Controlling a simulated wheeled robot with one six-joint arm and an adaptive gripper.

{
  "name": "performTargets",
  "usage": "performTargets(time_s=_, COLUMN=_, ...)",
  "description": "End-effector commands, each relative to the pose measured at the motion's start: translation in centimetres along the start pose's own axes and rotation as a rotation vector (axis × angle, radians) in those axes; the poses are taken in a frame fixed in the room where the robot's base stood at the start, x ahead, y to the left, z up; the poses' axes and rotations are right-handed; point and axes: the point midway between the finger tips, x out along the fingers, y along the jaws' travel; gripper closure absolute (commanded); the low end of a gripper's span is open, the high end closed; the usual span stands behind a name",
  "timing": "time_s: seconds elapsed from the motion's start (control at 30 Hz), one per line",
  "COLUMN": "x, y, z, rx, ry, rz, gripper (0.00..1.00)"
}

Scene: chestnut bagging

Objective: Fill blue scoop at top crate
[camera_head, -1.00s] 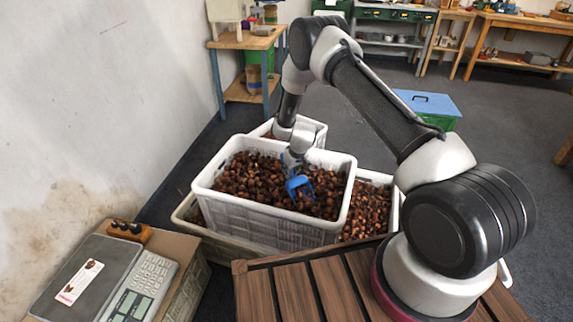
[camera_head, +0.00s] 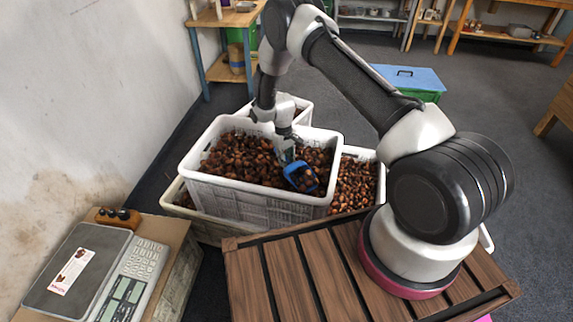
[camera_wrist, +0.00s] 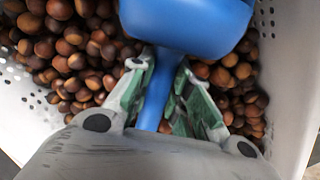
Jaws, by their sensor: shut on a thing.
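The blue scoop (camera_head: 300,176) is in the top crate, at its right front part, with chestnuts showing in its bowl in the head view. My gripper (camera_head: 287,155) is shut on the scoop's handle. In the wrist view my gripper (camera_wrist: 160,95) has its green-padded fingers around the blue handle, and the back of the scoop's bowl (camera_wrist: 185,22) hides its contents. The white top crate (camera_head: 262,203) holds many brown chestnuts (camera_head: 245,158). The crate's white perforated wall (camera_wrist: 295,70) is close to the scoop at the right of the wrist view.
A lower crate (camera_head: 382,185) with chestnuts lies under and right of the top crate. A scale (camera_head: 95,275) stands front left on a box. A slatted wooden surface (camera_head: 300,275) is in front. A blue-lidded box (camera_head: 408,77) stands behind on the floor.

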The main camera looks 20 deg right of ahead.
Motion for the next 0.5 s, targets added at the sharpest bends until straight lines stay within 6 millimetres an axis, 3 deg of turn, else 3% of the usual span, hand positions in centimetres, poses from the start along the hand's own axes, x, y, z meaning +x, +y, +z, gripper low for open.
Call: performTargets(time_s=0.5, x=-5.5, y=0.0, z=-0.8, rx=-0.001, ry=-0.085, rz=0.0, gripper=1.0)
